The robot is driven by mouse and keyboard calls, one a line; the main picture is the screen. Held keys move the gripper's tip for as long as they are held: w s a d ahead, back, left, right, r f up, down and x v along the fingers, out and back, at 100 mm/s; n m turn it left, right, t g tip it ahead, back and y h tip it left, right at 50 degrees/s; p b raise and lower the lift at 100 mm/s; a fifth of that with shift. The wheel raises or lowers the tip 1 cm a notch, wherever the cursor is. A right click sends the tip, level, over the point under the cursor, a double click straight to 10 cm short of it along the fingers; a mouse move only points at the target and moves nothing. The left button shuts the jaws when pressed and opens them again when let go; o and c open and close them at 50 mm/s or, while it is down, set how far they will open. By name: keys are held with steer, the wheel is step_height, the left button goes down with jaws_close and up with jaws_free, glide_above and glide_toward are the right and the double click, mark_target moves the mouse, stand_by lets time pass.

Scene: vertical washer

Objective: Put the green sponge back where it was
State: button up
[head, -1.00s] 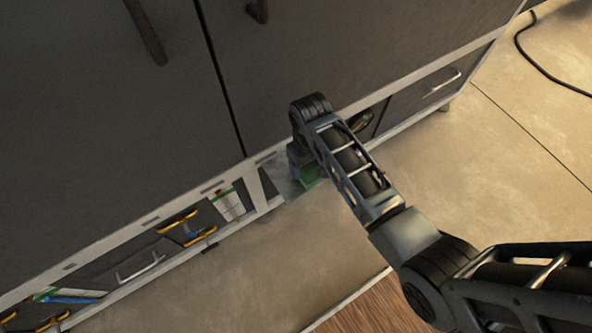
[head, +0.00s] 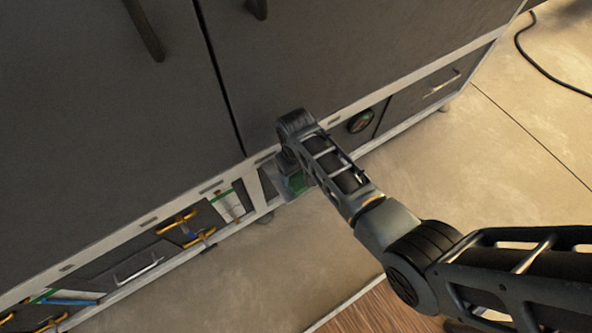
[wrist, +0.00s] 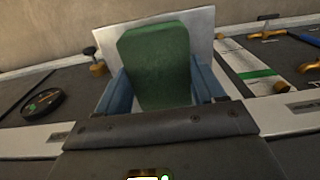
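The green sponge (wrist: 155,65) stands upright between the two blue fingers of my gripper (wrist: 160,80), which press against its left and right sides. A light grey, plate-like piece (wrist: 205,35) sits directly behind the sponge; I cannot tell whether the sponge touches it. In the head view the sponge (head: 296,184) shows as a small green patch below my wrist, beside the edge of the grey piece (head: 280,180) at the cabinet's lower front. My arm hides part of this spot.
A low shelf with yellow-handled tools (head: 178,221) and a white-and-green item (head: 228,204) lies left of my gripper. A dark round object (head: 362,121) and a handled drawer (head: 440,85) are to the right. The floor (head: 275,250) in front is clear.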

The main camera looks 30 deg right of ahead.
steer(key=o, duration=0.4)
steer(key=shift+r, duration=0.1)
step_height(320, 180, up, 12)
steer(key=shift+w+d+p, duration=0.1)
steer(key=shift+p, duration=0.7)
steer(key=s+d+f+t, duration=0.25)
steer(key=s+t, duration=0.45)
steer(key=s, duration=1.1)
steer(key=s+a+r+t, duration=0.1)
steer(key=s+r+t, duration=0.1)
steer(key=s+r, duration=0.3)
steer(key=s+r+t, duration=0.3)
steer(key=s+r, duration=0.2)
steer(key=r, duration=0.8)
steer(key=s+a+r+t, duration=0.1)
steer(key=s+r+t, duration=0.2)
steer(key=r, duration=0.6)
steer(key=shift+s+a+r, duration=0.1)
steer(key=shift+s+a, duration=0.1)
steer(key=shift+s, duration=0.45)
steer(key=shift+s+a+r, duration=0.1)
steer(key=shift+s+a, duration=0.05)
steer(key=shift+s, duration=0.5)
